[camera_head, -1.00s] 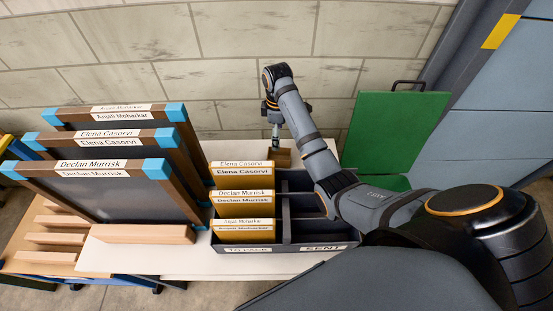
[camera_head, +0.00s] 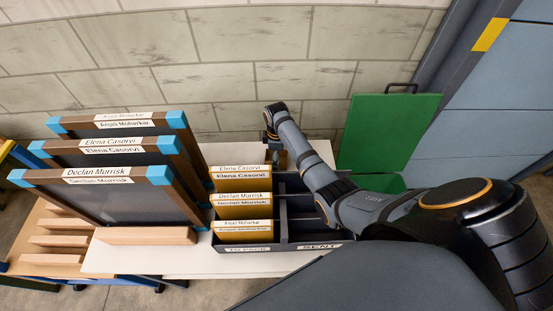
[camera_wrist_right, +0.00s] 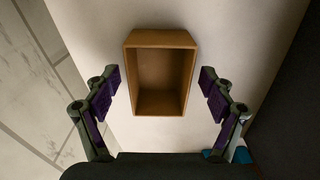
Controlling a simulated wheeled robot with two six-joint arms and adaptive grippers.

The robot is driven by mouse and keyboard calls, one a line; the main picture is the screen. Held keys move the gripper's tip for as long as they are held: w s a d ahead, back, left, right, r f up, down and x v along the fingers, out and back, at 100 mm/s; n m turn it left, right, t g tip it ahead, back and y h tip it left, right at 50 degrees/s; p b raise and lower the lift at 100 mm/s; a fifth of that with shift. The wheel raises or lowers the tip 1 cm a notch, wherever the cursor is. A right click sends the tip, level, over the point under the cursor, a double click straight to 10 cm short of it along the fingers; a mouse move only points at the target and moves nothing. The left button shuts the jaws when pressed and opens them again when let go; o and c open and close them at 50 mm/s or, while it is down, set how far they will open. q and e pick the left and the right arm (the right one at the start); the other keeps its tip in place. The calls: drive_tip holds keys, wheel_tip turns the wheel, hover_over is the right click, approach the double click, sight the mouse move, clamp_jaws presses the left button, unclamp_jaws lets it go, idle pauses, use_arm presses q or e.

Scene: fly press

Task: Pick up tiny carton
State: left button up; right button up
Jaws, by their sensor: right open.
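The tiny carton (camera_wrist_right: 160,39) is a small brown open-topped box on the white table, seen from above in the right wrist view. My right gripper (camera_wrist_right: 160,88) is open, one finger on either side of the carton in the picture. Gaps show between both fingers and the carton walls, and nothing is held. How far the fingertips are above the table is unclear. In the head view my right arm reaches over the table to its back edge and hides most of the carton and gripper. My left gripper is in neither view.
A dark divided tray (camera_head: 347,241) holds name-labelled yellow folders (camera_head: 243,201) in its left column. Framed, labelled boards (camera_head: 85,205) stand at left. A green-lidded bin (camera_head: 388,135) is at right. The tabletop (camera_head: 160,259) is clear in front; a block wall (camera_head: 240,60) stands behind.

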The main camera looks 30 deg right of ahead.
drive_tip(key=c, duration=1)
wheel_tip(320, 180, up, 10)
drive_tip(key=shift+w+r+b, duration=0.1)
drive_tip(key=shift+b, duration=0.8)
